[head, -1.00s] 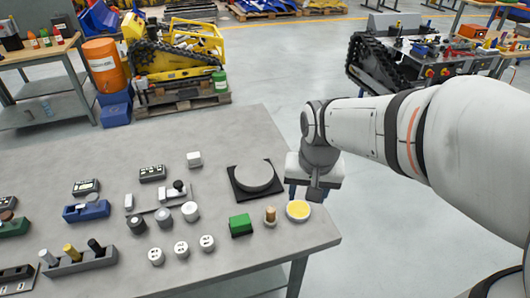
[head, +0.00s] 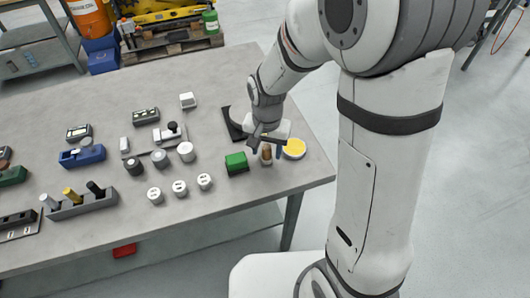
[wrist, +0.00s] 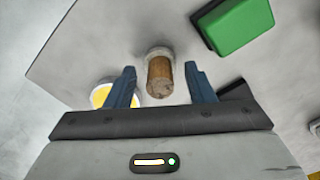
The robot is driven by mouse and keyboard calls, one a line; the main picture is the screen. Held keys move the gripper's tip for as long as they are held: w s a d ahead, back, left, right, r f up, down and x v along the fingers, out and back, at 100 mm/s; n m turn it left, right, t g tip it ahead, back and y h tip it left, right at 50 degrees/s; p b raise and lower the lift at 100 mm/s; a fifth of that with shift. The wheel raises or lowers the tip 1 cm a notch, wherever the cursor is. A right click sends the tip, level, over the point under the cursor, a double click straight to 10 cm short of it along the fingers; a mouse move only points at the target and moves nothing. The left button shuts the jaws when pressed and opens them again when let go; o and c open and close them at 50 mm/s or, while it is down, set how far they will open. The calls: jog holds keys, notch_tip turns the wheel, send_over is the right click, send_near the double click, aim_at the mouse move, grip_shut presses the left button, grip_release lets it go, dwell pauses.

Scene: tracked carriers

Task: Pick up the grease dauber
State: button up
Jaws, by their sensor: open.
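The grease dauber (head: 266,157), a short brown cylinder on a pale round base, stands upright on the grey table near its right corner. In the wrist view the dauber (wrist: 159,82) shows between the two blue fingers of my gripper (wrist: 159,67). My gripper (head: 266,147) is open, pointing down over the dauber, with a finger on either side. A gap shows between each finger and the dauber in the wrist view.
A round yellow-topped tin (head: 294,148) stands close on the dauber's right, and a green block (head: 236,162) on its left. A black plate (head: 234,125) lies behind, partly hidden by my gripper. Several small parts stand farther left.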

aim_at(267, 147)
jog(key=shift+f, duration=0.4)
jog(key=shift+c, duration=0.2)
jog(key=c, duration=0.8)
jog(key=shift+r, duration=0.1)
notch_tip(267, 147, up, 10)
jog(key=shift+f, duration=0.1)
jog(key=o, duration=0.4)
jog(key=c, duration=0.3)
